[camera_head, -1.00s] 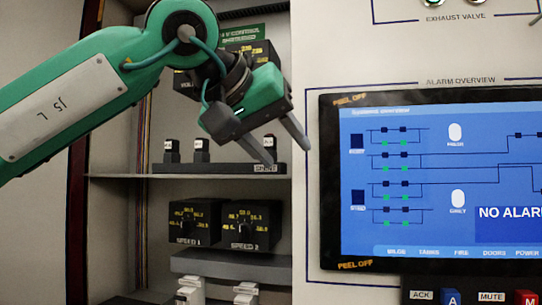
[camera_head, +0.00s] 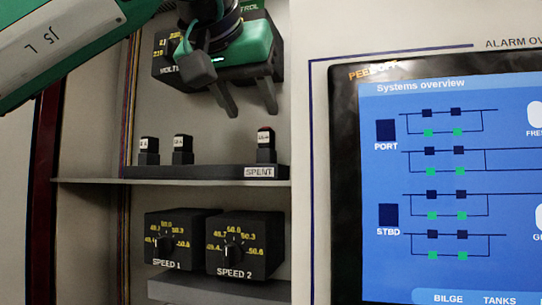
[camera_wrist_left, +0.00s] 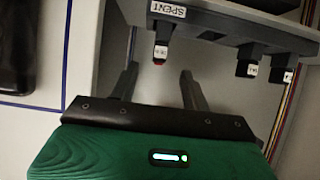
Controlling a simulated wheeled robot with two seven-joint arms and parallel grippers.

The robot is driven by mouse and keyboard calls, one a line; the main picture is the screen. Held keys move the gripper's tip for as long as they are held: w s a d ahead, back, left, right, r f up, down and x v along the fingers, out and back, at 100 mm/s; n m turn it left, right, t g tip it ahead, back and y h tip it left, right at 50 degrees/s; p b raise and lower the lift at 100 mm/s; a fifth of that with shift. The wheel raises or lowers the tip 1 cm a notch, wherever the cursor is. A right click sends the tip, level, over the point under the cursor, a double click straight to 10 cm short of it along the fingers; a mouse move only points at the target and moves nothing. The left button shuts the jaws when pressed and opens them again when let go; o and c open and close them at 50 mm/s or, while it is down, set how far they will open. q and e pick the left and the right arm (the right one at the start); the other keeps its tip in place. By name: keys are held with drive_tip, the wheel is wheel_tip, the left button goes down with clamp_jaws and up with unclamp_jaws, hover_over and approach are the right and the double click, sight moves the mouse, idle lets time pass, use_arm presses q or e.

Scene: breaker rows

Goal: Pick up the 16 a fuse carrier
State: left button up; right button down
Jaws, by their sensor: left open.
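Three small black fuse carriers with white labels stand upright on the SPENT rack (camera_head: 215,172): left (camera_head: 148,152), middle (camera_head: 182,151) and right (camera_head: 265,146). The labels are too small to read surely. My left gripper (camera_head: 256,110) is open and empty, fingers pointing down, above the right carrier and apart from it. In the left wrist view the gripper (camera_wrist_left: 159,72) has its fingers either side of a gap, with the right carrier (camera_wrist_left: 161,50) beyond the tips. The other two carriers (camera_wrist_left: 248,62) (camera_wrist_left: 285,75) are off to the right. My right gripper is not in view.
The rack sits on a shelf (camera_head: 90,181). Below are the SPEED 1 (camera_head: 180,240) and SPEED 2 (camera_head: 243,245) dial boxes. A voltmeter box (camera_head: 170,62) is behind my left gripper. A wall panel with a blue screen (camera_head: 460,190) stands to the right.

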sight(264, 135)
use_arm(q)
drive_tip(key=x, duration=0.7)
drive_tip(key=shift+w+p, duration=0.1)
drive_tip(key=shift+p, duration=0.25)
drive_tip(key=x, duration=0.4)
drive_tip(key=shift+p, duration=0.4)
drive_tip(key=shift+w+d+f, duration=0.1)
drive_tip(key=shift+w+f, duration=0.1)
drive_tip(key=shift+w, duration=0.2)
drive_tip(key=shift+s, duration=0.1)
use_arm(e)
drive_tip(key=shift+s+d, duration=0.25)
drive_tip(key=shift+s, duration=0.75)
use_arm(q)
drive_tip(key=shift+s+r, duration=0.1)
drive_tip(key=shift+c, duration=1.1)
drive_tip(key=c, duration=0.7)
clamp_jaws()
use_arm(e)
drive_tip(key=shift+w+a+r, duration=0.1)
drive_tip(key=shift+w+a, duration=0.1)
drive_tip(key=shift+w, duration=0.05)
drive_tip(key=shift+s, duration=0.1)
